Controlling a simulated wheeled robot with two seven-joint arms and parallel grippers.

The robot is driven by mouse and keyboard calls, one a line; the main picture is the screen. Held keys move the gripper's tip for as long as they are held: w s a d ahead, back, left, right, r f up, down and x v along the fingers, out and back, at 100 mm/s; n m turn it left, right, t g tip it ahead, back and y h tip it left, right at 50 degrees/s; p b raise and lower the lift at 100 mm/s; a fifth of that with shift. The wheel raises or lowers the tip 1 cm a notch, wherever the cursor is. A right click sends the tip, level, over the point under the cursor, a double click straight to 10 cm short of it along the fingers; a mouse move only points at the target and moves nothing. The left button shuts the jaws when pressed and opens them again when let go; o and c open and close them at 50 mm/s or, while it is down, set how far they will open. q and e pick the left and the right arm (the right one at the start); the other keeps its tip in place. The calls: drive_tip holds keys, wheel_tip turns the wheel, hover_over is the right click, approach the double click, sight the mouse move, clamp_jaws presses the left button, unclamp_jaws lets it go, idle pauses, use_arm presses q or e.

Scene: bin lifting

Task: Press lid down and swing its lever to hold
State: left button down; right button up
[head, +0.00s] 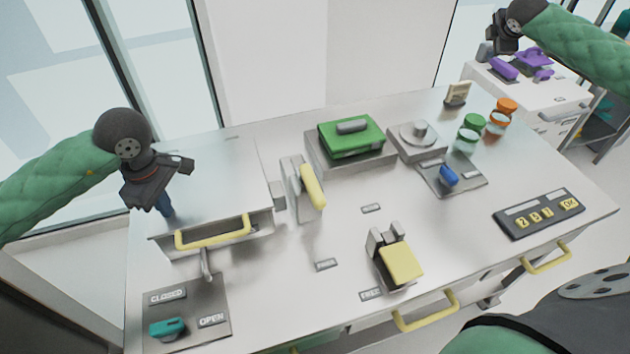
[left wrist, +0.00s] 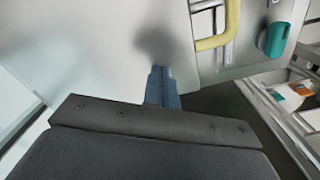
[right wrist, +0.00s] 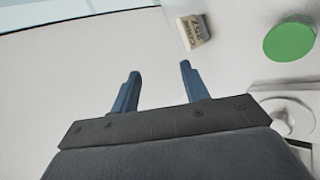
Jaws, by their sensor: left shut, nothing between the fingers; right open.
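The silver lid (head: 215,175) lies at the left of the table, with a yellow handle (head: 213,232) along its front. The handle also shows in the left wrist view (left wrist: 230,25). A teal lever (head: 167,328) sits on a grey plate in front, below the CLOSED label and left of the OPEN label; it also shows in the left wrist view (left wrist: 275,38). My left gripper (head: 166,208) is shut and empty, fingers pointing down at the lid's left part; I cannot tell whether they touch. My right gripper (right wrist: 159,70) is open and empty, far at the back right.
A metal hook (head: 206,265) hangs below the handle. To the right stand an upright plate with a yellow grip (head: 312,187), a green box (head: 350,137), a yellow pad (head: 400,263), jars (head: 467,138) and a keypad (head: 540,213). The table middle has some free room.

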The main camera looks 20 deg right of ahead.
drive_tip(key=a+r+n+t+y, duration=0.1)
drive_tip(key=a+r+y, duration=0.4)
drive_tip(key=a, duration=0.8)
drive_tip(key=a+r+n+y, duration=0.1)
drive_tip(key=a+r+y, duration=0.1)
drive_tip(key=a+r, duration=0.75)
drive_tip(key=s+a+f+n+g+y, duration=0.1)
drive_tip(key=s+a+f+n, duration=0.15)
drive_tip(key=a, duration=0.55)
drive_tip(key=s+a+f+n+g+y, duration=0.1)
drive_tip(key=a+f+n, duration=0.1)
drive_tip(key=a+f, duration=0.35)
drive_tip(key=n+g+h, duration=0.4)
drive_tip(key=n+g, duration=0.3)
drive_tip(key=n, duration=0.9)
approach(315, 188)
wheel_tip(315, 188, down, 9)
drive_tip(key=shift+a+r, duration=0.15)
drive_tip(key=shift+w, duration=0.1)
clamp_jaws()
